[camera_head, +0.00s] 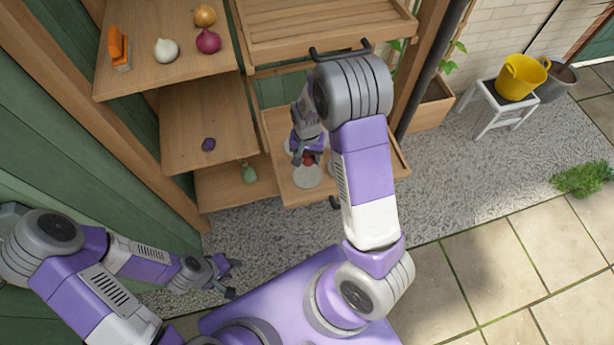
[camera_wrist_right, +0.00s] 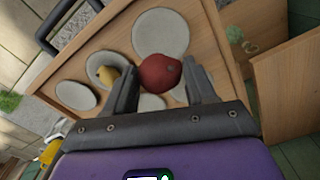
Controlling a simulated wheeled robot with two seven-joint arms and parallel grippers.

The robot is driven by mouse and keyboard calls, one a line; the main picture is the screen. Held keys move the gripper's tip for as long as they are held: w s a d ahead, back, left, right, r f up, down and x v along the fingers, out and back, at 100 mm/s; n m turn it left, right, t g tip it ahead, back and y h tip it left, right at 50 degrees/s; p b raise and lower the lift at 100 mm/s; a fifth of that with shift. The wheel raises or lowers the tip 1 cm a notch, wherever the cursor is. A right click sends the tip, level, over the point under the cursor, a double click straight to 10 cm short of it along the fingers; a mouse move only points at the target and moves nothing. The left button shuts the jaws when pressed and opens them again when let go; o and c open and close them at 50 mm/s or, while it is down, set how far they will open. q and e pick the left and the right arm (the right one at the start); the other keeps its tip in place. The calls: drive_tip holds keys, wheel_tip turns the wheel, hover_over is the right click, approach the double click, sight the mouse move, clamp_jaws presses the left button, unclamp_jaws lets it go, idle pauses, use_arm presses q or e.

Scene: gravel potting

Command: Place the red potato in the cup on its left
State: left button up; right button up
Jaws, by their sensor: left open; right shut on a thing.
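The red potato (camera_wrist_right: 159,74) sits between the two fingers of my right gripper (camera_wrist_right: 160,68), which is shut on it. In the head view the red potato (camera_head: 309,160) shows only in part below the right gripper (camera_head: 304,154), over a wooden tray shelf. Pale round cups or dishes lie on that shelf: a large one (camera_wrist_right: 163,30) beyond the potato, one (camera_wrist_right: 74,96) at lower left, and one (camera_wrist_right: 150,103) partly hidden by the gripper. I cannot tell their depth. My left gripper (camera_head: 224,278) is open and empty, low at left.
A yellow item (camera_wrist_right: 108,74) lies on another pale dish, left of the potato in the wrist view. The wooden tray (camera_head: 285,190) has raised edges. Shelves at left hold onions (camera_head: 207,40), a purple item (camera_head: 208,144) and a green item (camera_head: 248,172).

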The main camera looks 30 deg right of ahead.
sight(307, 157)
wheel_tip(307, 157, down, 9)
drive_tip(key=b, duration=0.3)
drive_tip(key=shift+f, duration=0.1)
drive_tip(key=o, duration=0.9)
drive_tip(key=shift+c, duration=0.2)
wheel_tip(307, 157, up, 12)
drive_tip(key=p, duration=0.4)
drive_tip(key=shift+a, duration=0.1)
